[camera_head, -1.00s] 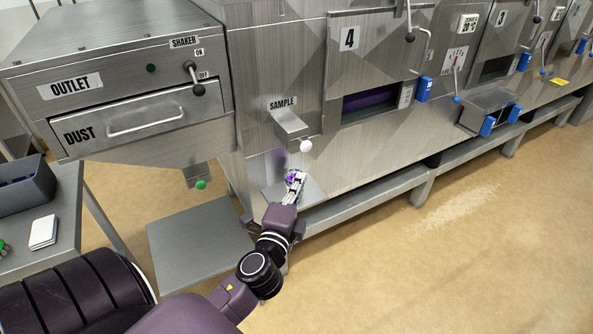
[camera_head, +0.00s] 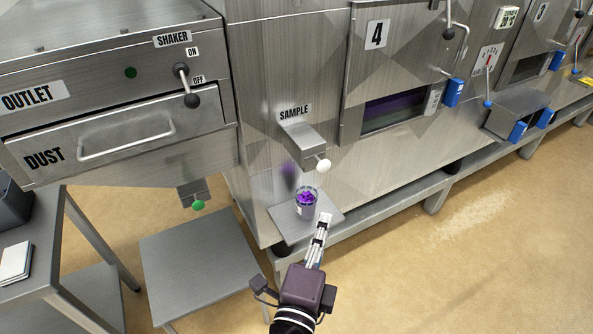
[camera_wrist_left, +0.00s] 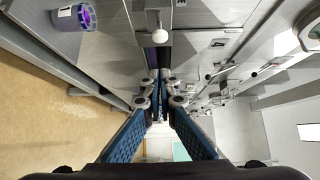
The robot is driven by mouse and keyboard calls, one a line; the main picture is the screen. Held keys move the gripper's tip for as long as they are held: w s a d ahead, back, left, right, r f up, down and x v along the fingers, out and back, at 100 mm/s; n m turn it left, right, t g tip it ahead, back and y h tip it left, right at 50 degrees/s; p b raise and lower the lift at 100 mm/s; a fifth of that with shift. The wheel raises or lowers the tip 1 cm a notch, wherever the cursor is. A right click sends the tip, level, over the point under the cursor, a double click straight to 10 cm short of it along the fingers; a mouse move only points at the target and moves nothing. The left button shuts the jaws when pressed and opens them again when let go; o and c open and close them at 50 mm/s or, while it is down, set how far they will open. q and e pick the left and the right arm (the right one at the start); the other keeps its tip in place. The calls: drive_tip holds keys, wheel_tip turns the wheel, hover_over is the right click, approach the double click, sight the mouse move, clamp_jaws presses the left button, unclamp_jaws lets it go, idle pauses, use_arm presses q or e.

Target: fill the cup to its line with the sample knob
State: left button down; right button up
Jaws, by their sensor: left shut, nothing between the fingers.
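The cup (camera_head: 306,203) is clear, with purple material inside, and stands upright on a small metal shelf (camera_head: 331,214) below the sample spout (camera_head: 301,141). The white sample knob (camera_head: 323,165) is at the spout's front end. My left gripper (camera_head: 324,222) is shut and empty, just right of and in front of the cup, apart from it as far as I can tell. In the left wrist view the cup (camera_wrist_left: 77,17) is at the upper left and the knob (camera_wrist_left: 157,31) is at the top. The cup's line is too small to make out. My right gripper is not in view.
The outlet box with its dust drawer (camera_head: 95,146) and shaker lever (camera_head: 187,87) is at the left. A green knob (camera_head: 198,205) hangs below it. A low metal platform (camera_head: 196,262) is on the floor, and the floor at the right is clear.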

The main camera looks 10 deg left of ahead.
use_arm(q)
drive_tip(key=p, duration=0.3)
approach(328, 166)
drive_tip(key=w+d, duration=0.3)
drive_tip(key=d, duration=0.1)
drive_tip(key=w+a+p, duration=0.1)
drive_tip(key=w+a, duration=0.1)
drive_tip(key=shift+w+a, duration=0.4)
drive_tip(key=shift+f, duration=0.1)
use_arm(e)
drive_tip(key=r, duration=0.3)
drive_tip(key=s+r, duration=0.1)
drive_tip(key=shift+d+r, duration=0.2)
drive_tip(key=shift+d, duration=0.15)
use_arm(q)
drive_tip(key=shift+w, duration=0.1)
